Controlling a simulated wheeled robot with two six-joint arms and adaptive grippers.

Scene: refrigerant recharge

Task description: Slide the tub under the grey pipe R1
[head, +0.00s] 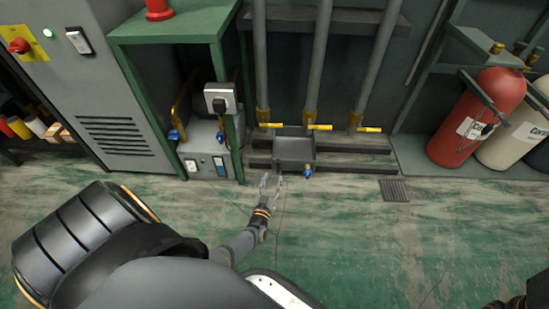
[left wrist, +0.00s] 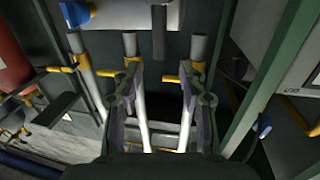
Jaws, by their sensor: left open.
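The tub (head: 295,153) is a dark grey, open, shallow box on the low rack at the foot of the pipes. Three grey pipes, left (head: 260,60), middle (head: 318,65) and right (head: 379,65), come down behind it. The tub sits between the feet of the left and middle pipes. I cannot read which pipe is R1. My left gripper (head: 271,183) is open and empty, in front of the tub and slightly left of it, apart from it. In the left wrist view its two fingers (left wrist: 160,95) stand apart with pipes beyond.
A small blue and yellow valve (head: 308,172) is at the tub's front right. Yellow handles (head: 320,127) stick out at the pipe feet. A green-framed bench (head: 237,145) stands left, a red cylinder (head: 477,117) right. A floor grate (head: 394,190) lies at front right; the green floor is clear.

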